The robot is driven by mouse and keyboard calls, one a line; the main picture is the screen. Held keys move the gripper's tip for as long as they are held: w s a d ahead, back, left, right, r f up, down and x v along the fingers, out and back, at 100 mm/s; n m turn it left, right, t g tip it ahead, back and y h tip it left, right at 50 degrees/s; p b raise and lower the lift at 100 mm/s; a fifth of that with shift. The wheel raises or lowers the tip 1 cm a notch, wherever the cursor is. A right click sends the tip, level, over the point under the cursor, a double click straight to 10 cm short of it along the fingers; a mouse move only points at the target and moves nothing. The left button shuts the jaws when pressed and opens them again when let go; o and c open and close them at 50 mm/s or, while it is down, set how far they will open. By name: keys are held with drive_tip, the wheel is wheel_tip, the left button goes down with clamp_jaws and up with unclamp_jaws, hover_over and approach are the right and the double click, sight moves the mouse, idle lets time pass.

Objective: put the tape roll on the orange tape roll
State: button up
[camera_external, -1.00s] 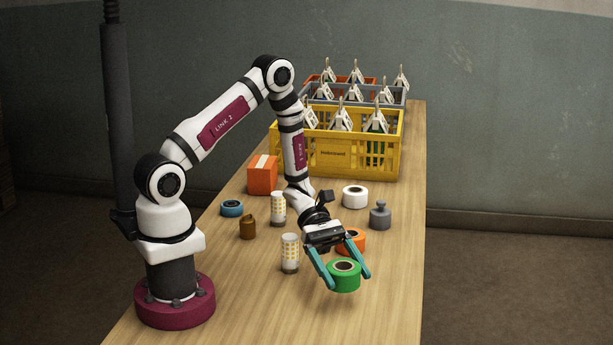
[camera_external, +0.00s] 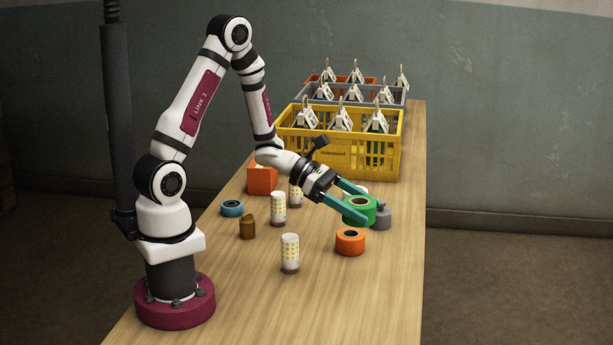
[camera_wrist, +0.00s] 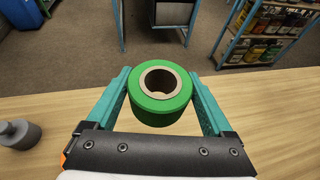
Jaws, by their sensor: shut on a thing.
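A green tape roll (camera_external: 359,210) is held between the teal fingers of my gripper (camera_external: 355,207), raised above the table. In the wrist view the green roll (camera_wrist: 160,95) sits upright between both fingers, its hole facing up. The orange tape roll (camera_external: 350,242) lies flat on the table, below and slightly left of the held roll in the outside view, apart from it. In the wrist view the orange roll is hidden, save perhaps for a sliver of orange at the gripper's left edge.
A grey weight (camera_external: 381,217) stands behind the held roll, and a white roll is mostly hidden. Patterned cups (camera_external: 290,253), a brown bottle (camera_external: 247,227), a blue roll (camera_external: 232,208) and an orange box (camera_external: 262,181) stand left. A yellow crate (camera_external: 390,150) is behind.

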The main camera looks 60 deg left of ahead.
drive_tip(key=w+a+n+t, duration=0.1)
drive_tip(key=w+a, duration=0.1)
drive_tip(key=a, duration=0.1)
hover_over(352, 233)
drive_tip(key=shift+y, duration=0.3)
wheel_tip(352, 233, down, 6)
drive_tip(key=shift+s+d, duration=0.1)
drive_tip(key=shift+d, duration=0.05)
wheel_tip(352, 233, down, 4)
drive_tip(key=shift+f, duration=0.1)
drive_tip(key=shift+f, duration=0.15)
drive_tip(key=o, duration=1.1)
